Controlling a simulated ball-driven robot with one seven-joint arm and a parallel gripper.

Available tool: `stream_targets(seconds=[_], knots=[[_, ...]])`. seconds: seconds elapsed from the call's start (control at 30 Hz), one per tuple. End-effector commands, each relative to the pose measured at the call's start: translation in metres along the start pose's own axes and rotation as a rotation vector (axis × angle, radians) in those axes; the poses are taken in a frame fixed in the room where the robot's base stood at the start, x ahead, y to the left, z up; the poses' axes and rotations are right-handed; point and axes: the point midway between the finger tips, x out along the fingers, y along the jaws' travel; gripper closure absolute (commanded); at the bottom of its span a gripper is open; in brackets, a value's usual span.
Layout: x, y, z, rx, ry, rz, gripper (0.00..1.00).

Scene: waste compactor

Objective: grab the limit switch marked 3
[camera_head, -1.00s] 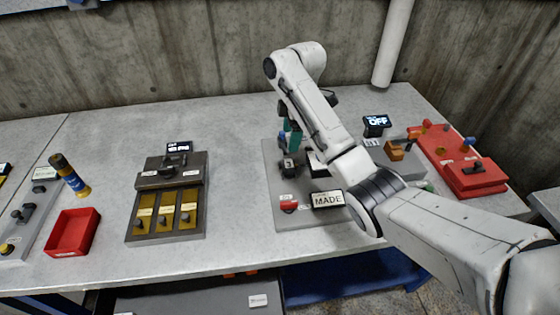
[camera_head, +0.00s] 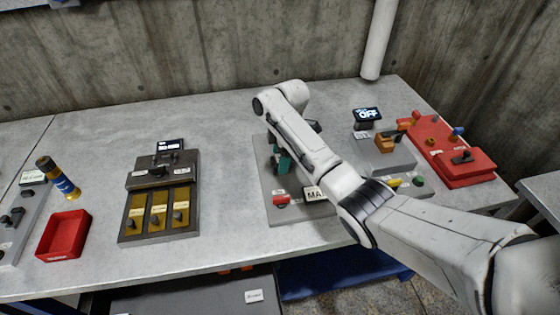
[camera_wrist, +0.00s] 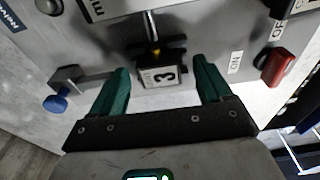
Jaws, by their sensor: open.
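The limit switch marked 3 (camera_wrist: 162,77) is a small dark block with a white label reading 3, on a short post with a brass-coloured band, in the middle of the wrist view. My gripper (camera_wrist: 160,65) is open, with one green finger on each side of the switch and a visible gap on both sides. I cannot tell whether the fingertips are level with the block in depth. In the head view, my gripper (camera_head: 283,161) is over the grey plate (camera_head: 290,215), and the switch is hidden behind it.
In the wrist view, a blue-knobbed lever (camera_wrist: 57,102) is left of the fingers and a red block (camera_wrist: 276,66) is to the right. In the head view, a brass-fronted panel (camera_head: 158,210) and red tray (camera_head: 63,236) stand left, and a red fixture (camera_head: 465,172) right.

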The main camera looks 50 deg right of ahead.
Motion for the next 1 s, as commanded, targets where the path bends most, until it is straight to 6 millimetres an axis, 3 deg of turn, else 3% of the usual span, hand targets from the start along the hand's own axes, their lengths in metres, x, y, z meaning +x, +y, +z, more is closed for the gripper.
stream_targets(seconds=[0.17,0.8,1.0], knots=[[0.0002,0.0000,0.0000,0.000,0.000,0.000,0.21],[-0.0001,0.0000,0.0000,0.000,0.000,0.000,0.83],[-0.0005,0.0002,-0.0001,0.000,0.000,0.001,0.85]])
